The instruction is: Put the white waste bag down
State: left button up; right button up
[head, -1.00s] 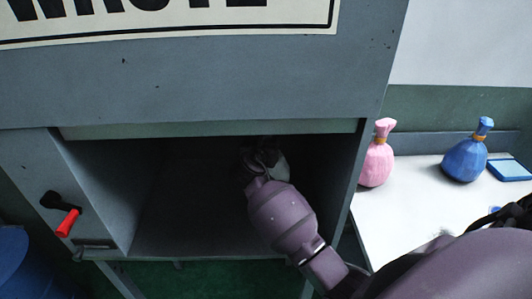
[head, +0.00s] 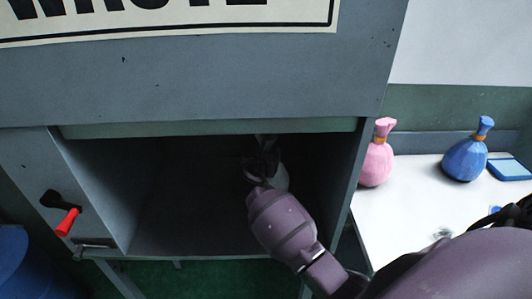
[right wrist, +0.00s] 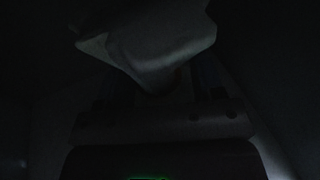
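My right gripper (head: 263,151) is inside the dark open compartment (head: 150,205) of the grey waste cabinet, towards its right side. The white waste bag (head: 280,177) shows just behind and below the gripper, partly hidden by it. In the dim right wrist view the pale bag (right wrist: 150,40) is in front of the gripper, its narrow end pointing back between the fingers. The fingers (right wrist: 157,88) look spread, with dark gaps on both sides of that end. What the bag rests on is hidden. My left gripper is out of view.
A pink bag (head: 377,163) and a blue bag (head: 466,158) stand on the white table (head: 410,215) at right, with a blue box (head: 510,169) beside them. A red-tipped lever (head: 66,220) is on the cabinet's left. The compartment's left part looks empty.

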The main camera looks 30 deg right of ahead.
jog(key=shift+a+r, duration=0.1)
jog(key=v, duration=1.2)
dwell(0.4)
